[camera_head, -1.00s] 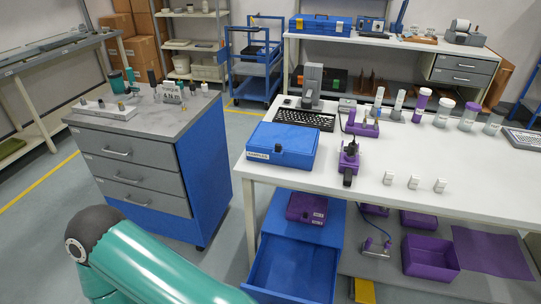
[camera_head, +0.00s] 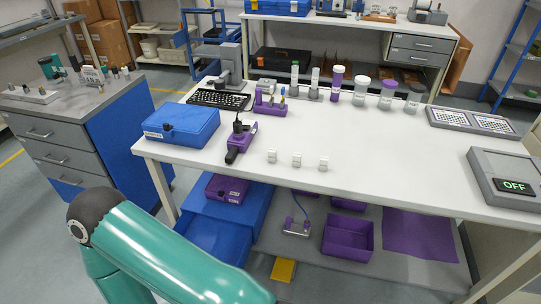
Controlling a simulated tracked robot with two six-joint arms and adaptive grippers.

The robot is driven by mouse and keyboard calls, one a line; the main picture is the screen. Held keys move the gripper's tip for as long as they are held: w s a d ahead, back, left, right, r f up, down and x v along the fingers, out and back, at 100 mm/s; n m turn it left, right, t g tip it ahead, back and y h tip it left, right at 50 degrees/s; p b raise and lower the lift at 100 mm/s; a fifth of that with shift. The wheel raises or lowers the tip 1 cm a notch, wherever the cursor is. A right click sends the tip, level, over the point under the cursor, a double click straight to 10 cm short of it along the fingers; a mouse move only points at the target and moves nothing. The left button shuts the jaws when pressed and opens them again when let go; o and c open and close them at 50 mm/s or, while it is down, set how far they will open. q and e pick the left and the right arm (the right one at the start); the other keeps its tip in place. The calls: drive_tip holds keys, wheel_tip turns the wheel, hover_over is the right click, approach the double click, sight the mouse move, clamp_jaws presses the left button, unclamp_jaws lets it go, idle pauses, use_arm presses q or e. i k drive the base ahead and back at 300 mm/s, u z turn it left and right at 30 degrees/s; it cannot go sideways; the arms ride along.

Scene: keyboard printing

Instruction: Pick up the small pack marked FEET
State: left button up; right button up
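Three small white packs stand in a row on the white table (camera_head: 400,165): a left one (camera_head: 272,156), a middle one (camera_head: 297,160) and a right one (camera_head: 323,164). Their markings are too small to read, so I cannot tell which is marked FEET. My teal arm crosses the lower left of the view, in front of the table. Neither of my grippers is in view.
A purple device (camera_head: 241,138) and a blue case (camera_head: 178,125) are left of the packs. A keyboard (camera_head: 219,99) and several capped containers stand behind. A grey box reading OFF (camera_head: 512,180) is at right. The table around the packs is clear.

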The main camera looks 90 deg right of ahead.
sight(272, 152)
drive_tip(key=z, duration=0.1)
drive_tip(key=k, duration=1.15)
drive_tip(key=z, duration=1.2)
drive_tip(key=i, duration=1)
